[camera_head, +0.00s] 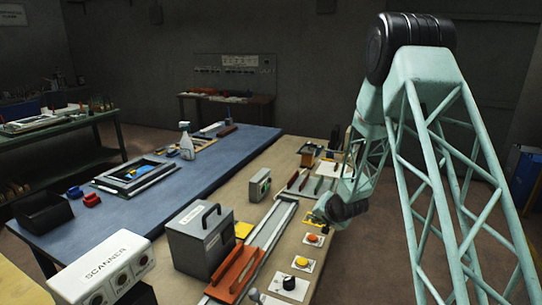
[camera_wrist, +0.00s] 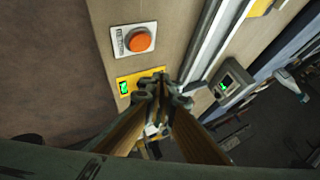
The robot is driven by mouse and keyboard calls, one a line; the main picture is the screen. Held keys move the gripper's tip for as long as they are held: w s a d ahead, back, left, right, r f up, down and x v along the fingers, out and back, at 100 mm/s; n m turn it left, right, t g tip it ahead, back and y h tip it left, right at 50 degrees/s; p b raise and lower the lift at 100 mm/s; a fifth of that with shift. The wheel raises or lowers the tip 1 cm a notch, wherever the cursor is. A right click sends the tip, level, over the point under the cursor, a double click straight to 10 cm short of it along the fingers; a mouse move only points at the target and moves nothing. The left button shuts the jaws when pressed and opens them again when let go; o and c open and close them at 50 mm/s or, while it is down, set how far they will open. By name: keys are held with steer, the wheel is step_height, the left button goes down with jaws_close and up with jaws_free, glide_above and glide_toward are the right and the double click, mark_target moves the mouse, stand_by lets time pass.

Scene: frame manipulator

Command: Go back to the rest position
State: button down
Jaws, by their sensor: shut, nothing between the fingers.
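My gripper (camera_wrist: 162,88) shows in the wrist view with its fingers together and nothing between them. In the head view my lattice arm reaches down on the right side, and the wrist is low over the bench's right edge. The fingertips are hidden there. I cannot tell whether the fingers touch anything.
A grey box with a handle (camera_head: 200,240), an orange fixture (camera_head: 236,274), a metal rail (camera_head: 270,228) and several button plates (camera_head: 288,285) crowd the bench. A white scanner box (camera_head: 103,268) is front left. A blue table (camera_head: 215,158) adjoins the bench.

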steer(key=s+d+r+n+g+h, duration=0.2)
steer(key=s+d+r+n, duration=0.1)
steer(key=s+r, duration=2.45)
steer(key=s+a+r+n+g, duration=0.1)
steer(key=s+r, duration=0.2)
steer(key=s, duration=1)
steer(key=s+a+r+n+g, duration=0.1)
steer(key=s+r, duration=0.2)
steer(key=s, duration=1)
steer(key=s+a+r+n, duration=0.1)
steer(key=s+r, duration=0.2)
steer(key=s, duration=1)
steer(key=shift+s+a+n+g, duration=0.3)
steer(key=shift+n+g, duration=0.1)
steer(key=shift+a, duration=0.1)
